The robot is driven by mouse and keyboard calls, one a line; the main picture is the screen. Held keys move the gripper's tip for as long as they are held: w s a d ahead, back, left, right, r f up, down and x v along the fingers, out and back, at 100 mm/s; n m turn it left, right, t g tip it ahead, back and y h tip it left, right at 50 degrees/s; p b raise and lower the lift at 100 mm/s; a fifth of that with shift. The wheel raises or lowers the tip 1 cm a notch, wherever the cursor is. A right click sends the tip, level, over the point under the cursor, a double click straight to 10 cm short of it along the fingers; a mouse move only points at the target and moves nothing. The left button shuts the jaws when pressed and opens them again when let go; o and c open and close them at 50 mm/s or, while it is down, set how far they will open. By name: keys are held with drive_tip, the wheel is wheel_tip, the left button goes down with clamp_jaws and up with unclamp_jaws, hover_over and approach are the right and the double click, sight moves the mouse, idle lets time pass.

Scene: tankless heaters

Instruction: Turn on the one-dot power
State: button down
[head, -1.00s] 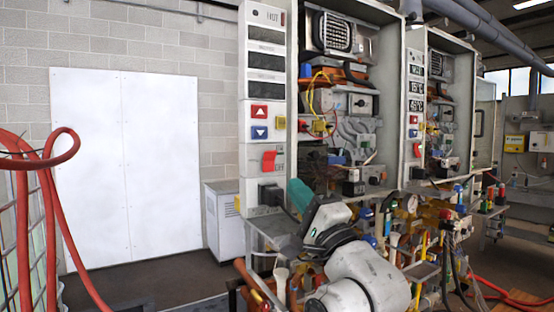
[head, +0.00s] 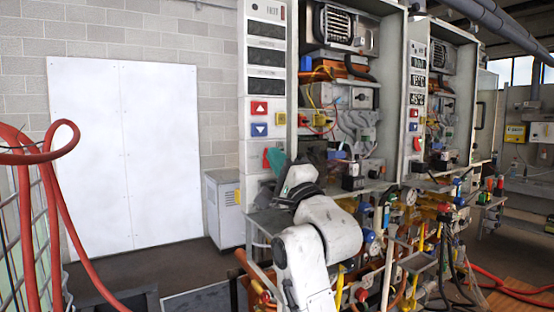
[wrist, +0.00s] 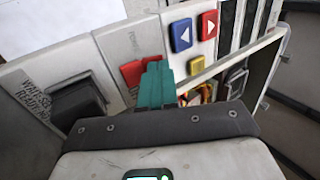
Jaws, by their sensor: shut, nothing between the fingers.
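The near heater's control panel (head: 259,130) carries a red power switch (head: 266,158), mostly hidden behind my gripper (head: 276,160) in the head view. In the wrist view the red switch (wrist: 131,73) shows just left of and behind the teal fingers of my gripper (wrist: 155,80). The fingers are shut together with nothing between them. They are at the switch or right in front of it; I cannot tell if they touch. The switch's position and any dot marks cannot be read. A second heater panel (head: 413,110) stands to the right.
Above the switch are a red up button (head: 260,107), a blue down button (head: 260,130) and a yellow button (head: 281,118). A black block (wrist: 75,100) sits beside the switch in the wrist view. Pipes and valves crowd the lower right. Red hoses (head: 30,220) hang at left.

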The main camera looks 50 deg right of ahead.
drive_tip(key=shift+r+p, duration=0.15)
drive_tip(key=shift+p, duration=0.15)
drive_tip(key=shift+r+p, duration=0.15)
drive_tip(key=shift+p, duration=0.2)
drive_tip(key=shift+g, duration=0.3)
drive_tip(key=shift+r+g+p, duration=0.1)
drive_tip(key=shift+g+p, duration=0.2)
drive_tip(key=shift+p, duration=0.6)
drive_tip(key=shift+w+r+p, duration=0.15)
drive_tip(key=shift+r+p, duration=0.25)
drive_tip(key=shift+p, duration=0.5)
drive_tip(key=shift+f, duration=0.1)
